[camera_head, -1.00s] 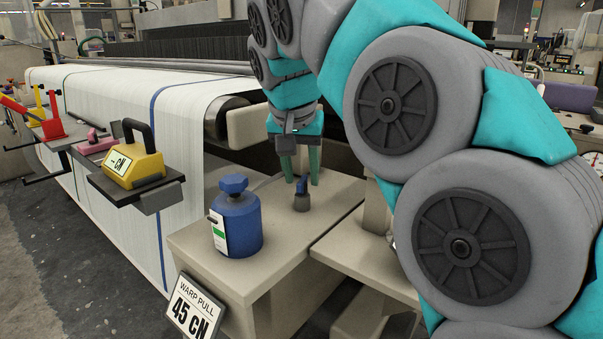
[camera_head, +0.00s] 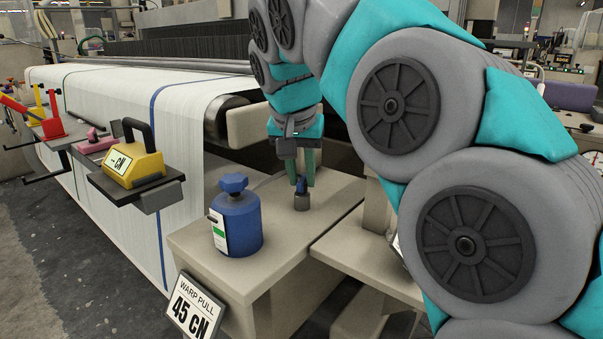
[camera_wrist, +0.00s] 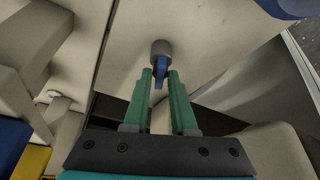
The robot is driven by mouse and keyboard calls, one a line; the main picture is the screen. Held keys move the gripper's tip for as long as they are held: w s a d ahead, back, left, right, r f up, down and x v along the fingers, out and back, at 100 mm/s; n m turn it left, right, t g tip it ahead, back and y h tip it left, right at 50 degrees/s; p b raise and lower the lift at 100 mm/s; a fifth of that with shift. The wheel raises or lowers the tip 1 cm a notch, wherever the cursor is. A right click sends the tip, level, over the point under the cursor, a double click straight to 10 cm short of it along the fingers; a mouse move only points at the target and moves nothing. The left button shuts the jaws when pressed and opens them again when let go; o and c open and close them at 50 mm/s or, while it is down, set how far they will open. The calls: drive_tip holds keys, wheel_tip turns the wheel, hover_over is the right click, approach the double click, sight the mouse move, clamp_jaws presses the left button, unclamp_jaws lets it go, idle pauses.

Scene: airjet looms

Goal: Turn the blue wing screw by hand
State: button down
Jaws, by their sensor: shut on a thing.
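The blue wing screw (camera_head: 301,185) stands on a grey round base on top of the beige machine box (camera_head: 330,212). In the wrist view its blue wing (camera_wrist: 160,72) is between the green fingertips, with the grey base beyond them. My gripper (camera_head: 303,181) points down from above, and its fingers are shut on the wing; it also shows in the wrist view (camera_wrist: 160,75). The fingers partly hide the wing in the head view.
A blue bottle (camera_head: 236,228) with a blue knob stands on the box, left of the screw. A "WARP PULL 45 CN" sign (camera_head: 193,306) hangs at the box's front. A yellow gauge (camera_head: 134,168) sits on a shelf at left. White warp sheet (camera_head: 120,100) lies behind.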

drive_tip(key=shift+d+n+y, duration=0.1)
drive_tip(key=shift+n+y, duration=0.2)
drive_tip(key=shift+n, duration=0.3)
drive_tip(key=shift+n+y, duration=0.5)
drive_tip(key=shift+n, duration=0.9)
drive_tip(key=c, duration=0.9)
unclamp_jaws()
drive_tip(key=shift+v, duration=3.9)
